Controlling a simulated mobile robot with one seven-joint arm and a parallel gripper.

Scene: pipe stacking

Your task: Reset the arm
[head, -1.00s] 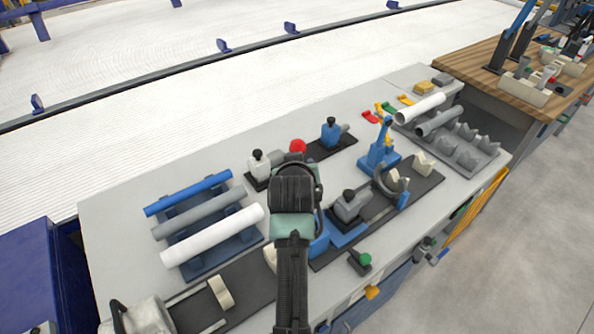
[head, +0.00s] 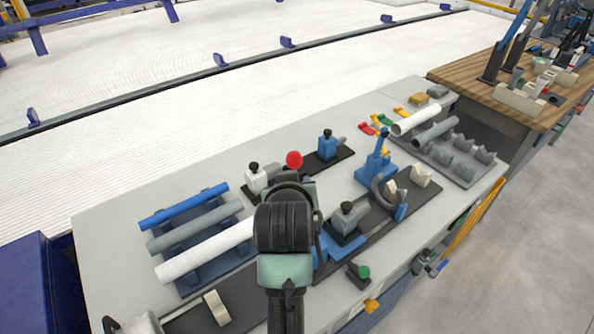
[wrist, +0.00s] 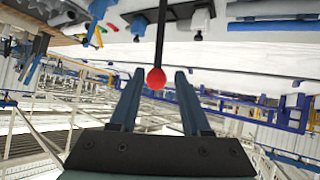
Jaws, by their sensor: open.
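My arm rises in the lower middle of the head view, in front of the workbench (head: 110,225); there it hides my gripper's fingers. In the wrist view my gripper (wrist: 158,78) is open, its two blue fingers apart with nothing held between them. A red ball on a dark rod (wrist: 156,78) shows beyond the gap between the fingertips. The red ball (head: 294,160) also shows in the head view, just behind my arm. I cannot tell how far it is from the fingers.
A rack at left holds a blue pipe (head: 183,207), a grey pipe (head: 195,227) and a white pipe (head: 205,250). A grey rack (head: 470,165) at right holds a white pipe (head: 416,120) and a grey pipe (head: 435,133). A blue clamp stand (head: 377,165) stands right of my arm.

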